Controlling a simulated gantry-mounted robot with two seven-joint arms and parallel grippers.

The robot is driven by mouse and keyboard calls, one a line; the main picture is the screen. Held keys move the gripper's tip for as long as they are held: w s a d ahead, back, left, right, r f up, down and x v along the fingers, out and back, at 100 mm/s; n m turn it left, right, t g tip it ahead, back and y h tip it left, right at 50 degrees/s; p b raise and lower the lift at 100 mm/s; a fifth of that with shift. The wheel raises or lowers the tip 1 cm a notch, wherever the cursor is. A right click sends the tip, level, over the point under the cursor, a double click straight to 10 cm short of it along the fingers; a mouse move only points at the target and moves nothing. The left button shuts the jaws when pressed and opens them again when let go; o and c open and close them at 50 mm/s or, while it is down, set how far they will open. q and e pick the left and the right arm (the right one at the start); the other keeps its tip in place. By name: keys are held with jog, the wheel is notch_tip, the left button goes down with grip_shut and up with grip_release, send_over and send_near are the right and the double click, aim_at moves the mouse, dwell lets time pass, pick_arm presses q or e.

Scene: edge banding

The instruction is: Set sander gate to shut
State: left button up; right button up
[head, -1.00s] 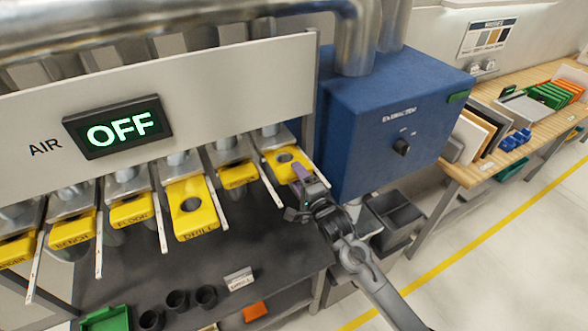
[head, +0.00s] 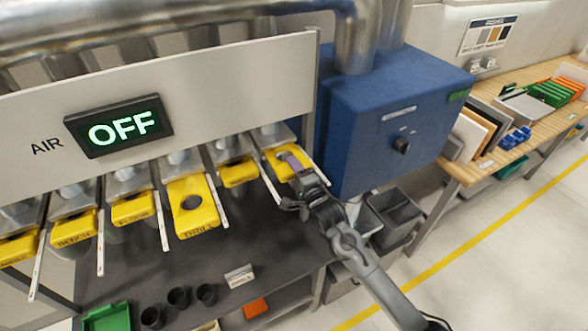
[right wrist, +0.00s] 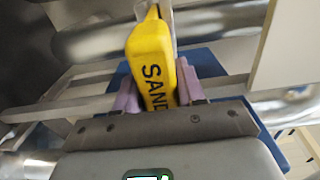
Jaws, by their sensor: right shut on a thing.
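The sander gate (head: 276,161) is the yellow slide at the right end of the row under the grey panel. Its yellow end shows in the right wrist view (right wrist: 152,62) with the letters "SAND" readable and the rest of the word hidden. My right gripper (head: 297,166) is shut on this gate, with a purple finger on each side of it in the right wrist view (right wrist: 158,90). The gripper covers part of the gate in the head view. My left gripper is not in view.
The drill gate (head: 193,206) sticks out with its round hole showing. Other yellow gates, such as the bench gate (head: 74,230), line the row to the left. An air display (head: 118,127) reads OFF. A blue box (head: 385,125) stands close right of my gripper.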

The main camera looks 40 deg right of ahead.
aim_at(285, 156)
grip_shut()
jog(key=shift+w, duration=0.15)
jog(key=b+x, duration=0.1)
jog(key=x, duration=0.4)
jog(key=shift+w+f, duration=0.1)
jog(key=shift+w, duration=0.15)
jog(key=shift+s+f, duration=0.1)
jog(key=o, duration=0.7)
grip_release()
jog(key=shift+c, duration=0.2)
jog(key=o, duration=0.3)
jog(key=shift+w, duration=0.25)
jog(key=shift+o, duration=0.2)
jog(key=shift+s, duration=0.1)
